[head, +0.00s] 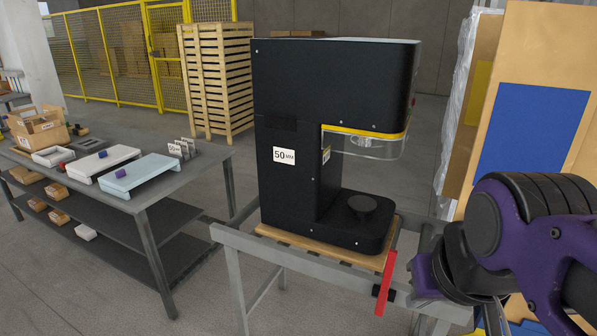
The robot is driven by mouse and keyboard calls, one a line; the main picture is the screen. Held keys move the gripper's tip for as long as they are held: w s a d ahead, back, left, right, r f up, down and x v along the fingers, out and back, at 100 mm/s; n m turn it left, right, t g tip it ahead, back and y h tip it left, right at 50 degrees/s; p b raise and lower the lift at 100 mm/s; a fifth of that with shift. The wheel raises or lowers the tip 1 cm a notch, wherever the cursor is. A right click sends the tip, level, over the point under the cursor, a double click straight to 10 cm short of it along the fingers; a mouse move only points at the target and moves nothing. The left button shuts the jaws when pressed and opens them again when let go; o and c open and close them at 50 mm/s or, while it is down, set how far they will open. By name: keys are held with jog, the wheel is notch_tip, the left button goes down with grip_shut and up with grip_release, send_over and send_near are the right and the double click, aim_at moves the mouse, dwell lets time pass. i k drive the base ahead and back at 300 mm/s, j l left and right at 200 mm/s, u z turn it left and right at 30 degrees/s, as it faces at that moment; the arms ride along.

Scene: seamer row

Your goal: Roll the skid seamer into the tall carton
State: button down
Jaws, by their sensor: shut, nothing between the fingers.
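The skid seamer (285,110) is a tall black machine with a "50 MM" label, a clear guard with a yellow edge under its head and a round black plate below. It stands upright on a wooden skid (290,240) on a grey metal stand (232,236). A tall brown carton-like panel (545,60) with a blue rectangle rises at the right; I cannot tell whether it is the tall carton, and its lower part is hidden by my arm. My gripper (495,318) is at the lower right, shut and empty, apart from the seamer and partly cut off by the frame.
A red bar (386,283) stands at the stand's right front corner, beside the skid. A grey table (150,200) with white trays and small boxes is at the left. Stacked wooden pallets (218,80) and a yellow fence (115,60) stand behind. Floor is clear between table and stand.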

aim_at(317, 100)
jog(key=i+j, duration=0.25)
jog(key=j, duration=0.15)
jog(key=i+j+z, duration=0.15)
jog(key=i+j, duration=0.4)
jog(key=j, duration=0.2)
jog(key=i+j+z, duration=0.1)
jog(key=j, duration=0.3)
jog(key=i, duration=0.1)
